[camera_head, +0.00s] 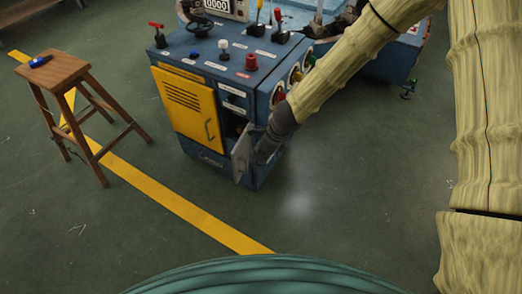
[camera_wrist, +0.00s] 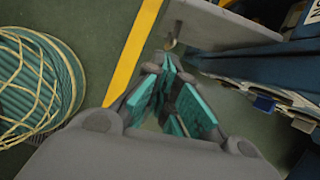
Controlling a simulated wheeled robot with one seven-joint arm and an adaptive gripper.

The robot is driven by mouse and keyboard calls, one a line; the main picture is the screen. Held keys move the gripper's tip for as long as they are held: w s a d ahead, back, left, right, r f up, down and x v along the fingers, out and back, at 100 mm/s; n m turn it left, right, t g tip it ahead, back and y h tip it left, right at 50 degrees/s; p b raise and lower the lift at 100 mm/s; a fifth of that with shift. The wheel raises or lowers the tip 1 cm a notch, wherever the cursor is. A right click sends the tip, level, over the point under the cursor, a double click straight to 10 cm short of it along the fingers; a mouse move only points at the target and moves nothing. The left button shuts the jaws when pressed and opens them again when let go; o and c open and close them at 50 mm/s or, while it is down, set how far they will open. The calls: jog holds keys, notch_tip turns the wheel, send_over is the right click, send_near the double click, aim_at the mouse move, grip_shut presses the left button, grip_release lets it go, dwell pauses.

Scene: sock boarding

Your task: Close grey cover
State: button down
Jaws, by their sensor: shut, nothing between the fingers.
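The grey cover (camera_head: 241,156) stands swung open at the lower corner of the blue machine (camera_head: 262,97), beside a dark opening (camera_head: 234,127). In the wrist view the cover is a broad grey panel (camera_wrist: 222,24) across the top, with a small curved handle (camera_wrist: 172,42) at its lower left edge. My gripper (camera_head: 258,158) is right by the cover in the head view, partly overlapping it. In the wrist view my gripper's teal-padded fingers (camera_wrist: 172,76) are together and empty, just below the handle. I cannot tell whether they touch the cover.
A yellow door (camera_head: 187,105) is shut on the machine's front. Knobs, levers and buttons stand on its top and side. A wooden stool (camera_head: 62,75) with a blue item (camera_head: 40,61) stands at left. Green floor with a yellow line (camera_head: 170,197) is clear in front.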

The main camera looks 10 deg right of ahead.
jog(key=w+a+f, duration=0.2)
jog(key=a+f, duration=0.3)
jog(key=shift+w+a+f, duration=0.15)
jog(key=shift+w+a, duration=0.15)
jog(key=shift+w, duration=0.1)
jog(key=shift+a, duration=0.1)
dwell(0.5)
